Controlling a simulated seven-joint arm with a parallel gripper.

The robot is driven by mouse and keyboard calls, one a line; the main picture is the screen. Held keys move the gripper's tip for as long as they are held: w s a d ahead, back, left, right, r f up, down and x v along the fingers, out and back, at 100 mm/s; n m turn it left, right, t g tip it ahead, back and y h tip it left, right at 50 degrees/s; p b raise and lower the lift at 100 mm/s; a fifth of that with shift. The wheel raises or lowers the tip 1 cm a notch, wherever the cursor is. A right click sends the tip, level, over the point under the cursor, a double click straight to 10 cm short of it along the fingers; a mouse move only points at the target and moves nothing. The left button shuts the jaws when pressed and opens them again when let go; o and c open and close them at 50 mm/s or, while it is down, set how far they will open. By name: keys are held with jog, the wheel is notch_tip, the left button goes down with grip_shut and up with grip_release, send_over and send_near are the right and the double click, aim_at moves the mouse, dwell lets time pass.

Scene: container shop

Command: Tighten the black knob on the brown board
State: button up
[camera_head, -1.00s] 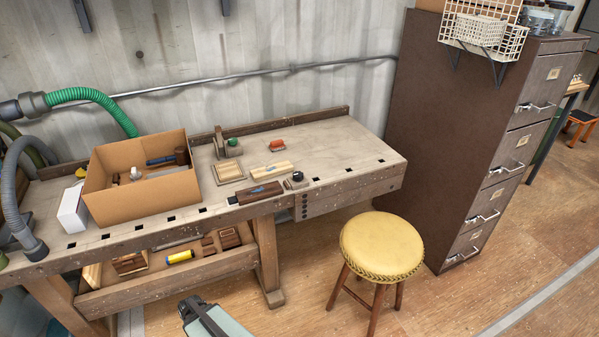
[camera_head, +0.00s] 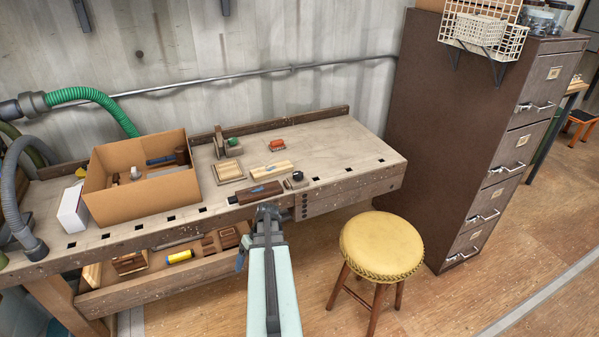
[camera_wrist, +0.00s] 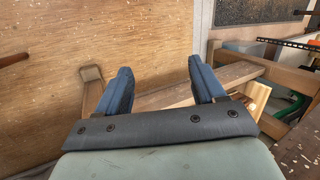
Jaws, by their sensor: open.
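A small black round knob (camera_head: 297,175) sits at the front edge of the workbench top, on a small brown board (camera_head: 290,185) that is partly covered by the knob. The knob is too small to tell how far it is turned. My gripper (camera_head: 268,212) is in front of the bench's front edge, to the left of and nearer than the knob. In the wrist view my gripper (camera_wrist: 160,75) shows two dark blue fingers spread apart with nothing between them. The knob cannot be made out in the wrist view.
A dark brown block (camera_head: 260,192) and a pale wooden block (camera_head: 272,169) lie beside the knob. A green knob (camera_head: 232,142) and a red piece (camera_head: 277,145) are farther back. A cardboard box (camera_head: 140,200) stands left, a yellow stool (camera_head: 382,245) right. The bench's right end is clear.

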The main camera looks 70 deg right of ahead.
jog(key=s+d+r+t+h, duration=0.1)
jog(key=s+d+r, duration=0.2)
jog(key=d+r, duration=0.25)
jog(key=s+d+r+t, duration=0.1)
jog(key=s+d+r, duration=0.25)
jog(key=d, duration=0.35)
jog(key=n+h, duration=0.4)
jog(key=n, duration=0.3)
send_near(298, 173)
jog(key=x, duration=0.8)
jog(key=shift+a+f, duration=0.1)
jog(key=shift+f, duration=0.05)
jog(key=c, duration=1.1)
